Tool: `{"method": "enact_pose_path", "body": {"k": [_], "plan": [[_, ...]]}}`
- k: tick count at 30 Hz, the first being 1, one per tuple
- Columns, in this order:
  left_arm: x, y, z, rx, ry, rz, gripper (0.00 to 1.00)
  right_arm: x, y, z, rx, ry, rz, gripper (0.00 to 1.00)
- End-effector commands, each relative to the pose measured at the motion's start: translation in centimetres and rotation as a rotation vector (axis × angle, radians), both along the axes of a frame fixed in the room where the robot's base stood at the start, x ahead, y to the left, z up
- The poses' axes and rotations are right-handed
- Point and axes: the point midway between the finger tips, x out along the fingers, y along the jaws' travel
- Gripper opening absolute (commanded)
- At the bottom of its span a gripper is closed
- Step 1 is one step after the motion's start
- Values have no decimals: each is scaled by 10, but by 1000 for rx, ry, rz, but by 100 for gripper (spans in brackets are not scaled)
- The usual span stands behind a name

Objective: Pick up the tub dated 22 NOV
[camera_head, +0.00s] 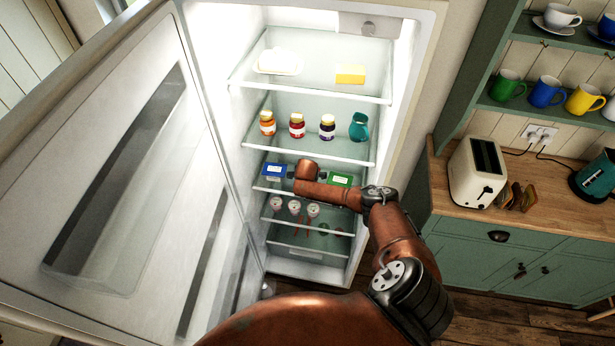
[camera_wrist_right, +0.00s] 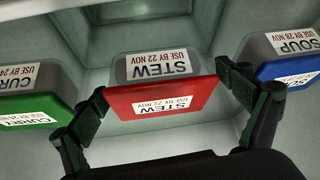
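The tub dated 22 NOV (camera_wrist_right: 160,100) has a red lid and a grey body. Its labels read STEW, USE BY 22 NOV, upside down in the right wrist view. My right gripper (camera_wrist_right: 162,82) is open, with one finger on each side of the red lid. The fingertips are close to the lid's side edges; I cannot tell whether they touch. In the head view my right wrist and arm cover this tub. My left gripper is not in view.
A blue-lidded SOUP tub dated 28 NOV (camera_wrist_right: 285,68) and a green-lidded CURRY tub (camera_wrist_right: 30,112) flank it on the fridge shelf. Jars (camera_head: 297,126) stand on the shelf above. The open fridge door (camera_head: 120,170) is at left, a counter (camera_head: 550,215) at right.

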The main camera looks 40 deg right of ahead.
Motion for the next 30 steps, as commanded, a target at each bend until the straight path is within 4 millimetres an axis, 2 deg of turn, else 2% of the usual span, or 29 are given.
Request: {"method": "enact_pose_path", "body": {"k": [2,18,30], "plan": [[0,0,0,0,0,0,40,0,0,0,0,0,0,86],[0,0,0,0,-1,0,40,0,0,0,1,-1,1,48],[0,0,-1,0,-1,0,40,1,0,6,1,-2,0,48]]}}
